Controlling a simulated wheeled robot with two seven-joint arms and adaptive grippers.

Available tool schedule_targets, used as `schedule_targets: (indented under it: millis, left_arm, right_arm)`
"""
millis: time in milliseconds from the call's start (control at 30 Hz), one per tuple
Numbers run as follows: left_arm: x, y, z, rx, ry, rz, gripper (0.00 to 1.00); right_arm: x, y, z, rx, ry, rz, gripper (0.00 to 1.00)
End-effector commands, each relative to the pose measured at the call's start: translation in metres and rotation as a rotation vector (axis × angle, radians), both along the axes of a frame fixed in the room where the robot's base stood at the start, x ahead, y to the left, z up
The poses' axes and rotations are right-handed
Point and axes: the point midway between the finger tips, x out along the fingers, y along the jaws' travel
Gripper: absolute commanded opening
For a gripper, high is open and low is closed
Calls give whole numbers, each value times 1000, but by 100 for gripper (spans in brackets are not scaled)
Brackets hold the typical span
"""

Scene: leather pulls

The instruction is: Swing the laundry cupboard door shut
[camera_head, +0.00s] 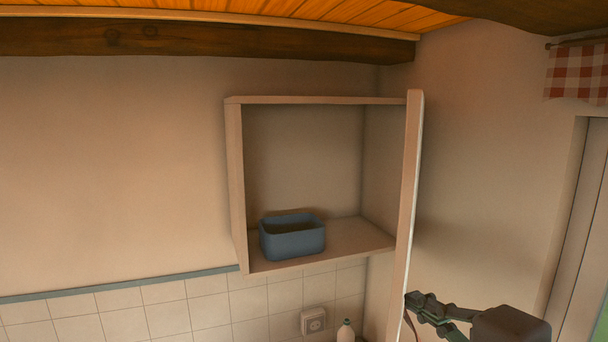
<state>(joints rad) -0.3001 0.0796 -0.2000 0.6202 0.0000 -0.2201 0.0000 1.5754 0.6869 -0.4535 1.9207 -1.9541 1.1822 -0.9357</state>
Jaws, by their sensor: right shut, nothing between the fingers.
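The laundry cupboard (234,185) hangs on the wall with its front open. Its door (411,180) stands swung out at the right side, seen almost edge-on. My right gripper (412,303) is shut and empty, coming in from the lower right. Its fingertips are at the lower part of the door's edge, on the right side; I cannot tell whether they touch it. A thin reddish-brown strip (410,325), perhaps the leather pull, shows just below the fingertips. My left gripper is not in view.
A blue-grey bin (292,239) stands on the cupboard floor, inside the front edge. A wall socket (313,320) and a white bottle (346,331) are below. A window with a checked curtain (577,74) is at the right. The space before the cupboard opening looks clear.

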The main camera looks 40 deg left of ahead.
Motion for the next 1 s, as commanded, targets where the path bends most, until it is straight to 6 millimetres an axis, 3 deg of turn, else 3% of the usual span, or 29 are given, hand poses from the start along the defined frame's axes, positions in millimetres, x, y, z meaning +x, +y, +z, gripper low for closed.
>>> schedule_targets:
  millis: [800, 1000]
  left_arm:
    - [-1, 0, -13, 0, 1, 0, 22]
    - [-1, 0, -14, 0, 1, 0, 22]
  right_arm:
    - [-18, 69, -1, -2, -1, 2, 0]
    - [-20, 77, -1, -1, 0, 1, 0]
